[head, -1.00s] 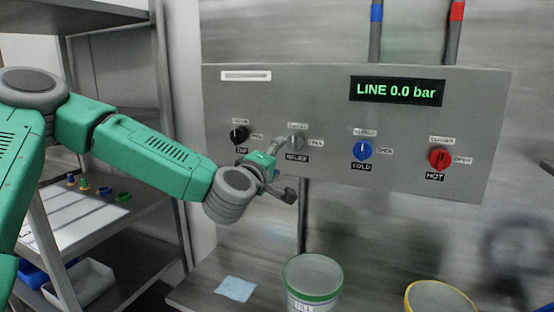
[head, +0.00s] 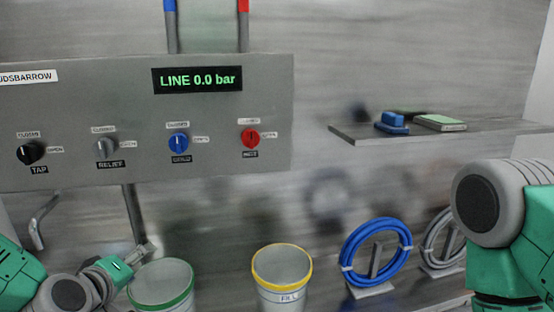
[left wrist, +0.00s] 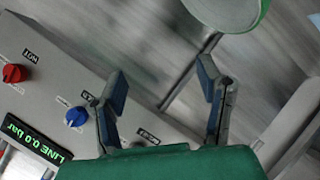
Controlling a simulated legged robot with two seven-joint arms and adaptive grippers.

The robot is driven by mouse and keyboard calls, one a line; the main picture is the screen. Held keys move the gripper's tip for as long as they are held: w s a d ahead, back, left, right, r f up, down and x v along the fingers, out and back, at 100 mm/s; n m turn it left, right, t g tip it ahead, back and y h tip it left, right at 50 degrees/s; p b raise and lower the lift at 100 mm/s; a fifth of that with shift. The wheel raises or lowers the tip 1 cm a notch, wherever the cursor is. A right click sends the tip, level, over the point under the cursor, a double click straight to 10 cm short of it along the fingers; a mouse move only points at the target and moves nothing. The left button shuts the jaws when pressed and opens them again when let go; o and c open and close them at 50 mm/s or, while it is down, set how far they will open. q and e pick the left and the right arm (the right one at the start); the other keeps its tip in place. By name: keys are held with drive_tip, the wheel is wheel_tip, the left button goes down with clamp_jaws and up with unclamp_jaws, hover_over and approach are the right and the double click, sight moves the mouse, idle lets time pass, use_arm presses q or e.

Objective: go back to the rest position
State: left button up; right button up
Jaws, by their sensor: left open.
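My left gripper (head: 143,254) is in the lower left of the head view, below the panel and by the green-rimmed bucket (head: 162,284). In the left wrist view its two fingers (left wrist: 163,80) stand apart with nothing between them. My right arm shows at the right edge, but its gripper is out of view. The grey panel (head: 225,120) carries a black TAP knob (head: 30,152), a grey RELIEF knob (head: 106,148), a blue COLD knob (head: 179,141) and a red HOT knob (head: 250,138). The display (head: 198,79) reads LINE 0.0 bar.
A yellow-rimmed bucket (head: 283,270) stands right of the green-rimmed one. A coiled blue hose (head: 350,249) and a grey hose (head: 434,245) stand further right. A wall shelf (head: 470,134) holds a blue item (head: 392,122) and a flat pale green-topped item (head: 440,122).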

use_arm(q)
drive_tip(key=s+d+f+m+g+h, duration=0.1)
drive_tip(key=s+d+f+m+g, duration=0.3)
drive_tip(key=s+f, duration=0.55)
drive_tip(key=s+a+f+m+g, duration=0.1)
drive_tip(key=s+f+m+g, duration=0.2)
drive_tip(key=s+f, duration=0.4)
drive_tip(key=s+a+f+m+g+y, duration=0.1)
drive_tip(key=s+f+m+g, duration=0.2)
drive_tip(key=s, duration=1.3)
wheel_tip(320, 180, down, 5)
drive_tip(key=shift+a+f+m+g, duration=0.15)
drive_tip(key=shift+m+g, duration=0.25)
drive_tip(key=shift+g, duration=0.8)
